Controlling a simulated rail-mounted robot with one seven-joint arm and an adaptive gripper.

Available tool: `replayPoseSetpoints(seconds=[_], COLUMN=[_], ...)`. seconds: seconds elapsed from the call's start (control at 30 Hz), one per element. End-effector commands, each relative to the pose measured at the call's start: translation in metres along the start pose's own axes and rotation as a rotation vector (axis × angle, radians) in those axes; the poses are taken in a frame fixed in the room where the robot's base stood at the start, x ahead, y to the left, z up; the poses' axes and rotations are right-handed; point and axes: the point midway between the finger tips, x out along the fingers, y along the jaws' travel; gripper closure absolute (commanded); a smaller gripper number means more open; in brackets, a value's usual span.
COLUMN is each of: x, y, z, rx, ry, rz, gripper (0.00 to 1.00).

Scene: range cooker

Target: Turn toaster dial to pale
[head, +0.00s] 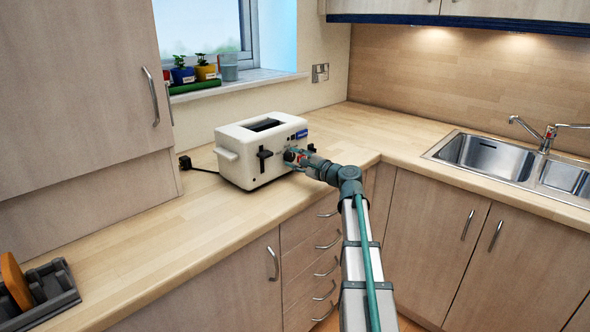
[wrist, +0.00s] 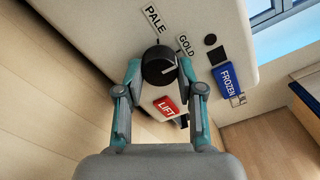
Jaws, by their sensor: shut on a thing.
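The white toaster (head: 240,140) stands on the wooden counter, and its control face fills the upper wrist view (wrist: 105,30). The round black dial (wrist: 158,67) carries a white line that points to the right in the wrist view. Label PALE (wrist: 154,18) lies above the dial and label GOLD (wrist: 186,46) to its upper right. My gripper (wrist: 160,66) is shut on the dial, one finger on each side of it. In the head view my gripper (head: 298,156) is at the toaster's right-hand face, and the dial cannot be made out there.
A red LIFT button (wrist: 166,106) sits just below the dial and a blue FROZEN button (wrist: 228,80) to its right. A black lever (head: 264,160) is on the toaster's side. The sink (head: 490,157) is at the right.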

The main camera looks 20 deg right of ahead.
Motion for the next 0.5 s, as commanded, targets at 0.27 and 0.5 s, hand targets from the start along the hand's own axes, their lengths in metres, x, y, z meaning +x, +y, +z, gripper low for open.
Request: replayPoseSetpoints(seconds=[0.27, 0.5], x=[0.0003, 0.0004], y=[0.004, 0.0036], z=[-0.0032, -0.003], rx=[-0.263, -0.492], ry=[0.0, 0.0], rz=[-0.001, -0.001], gripper=[0.97, 0.97])
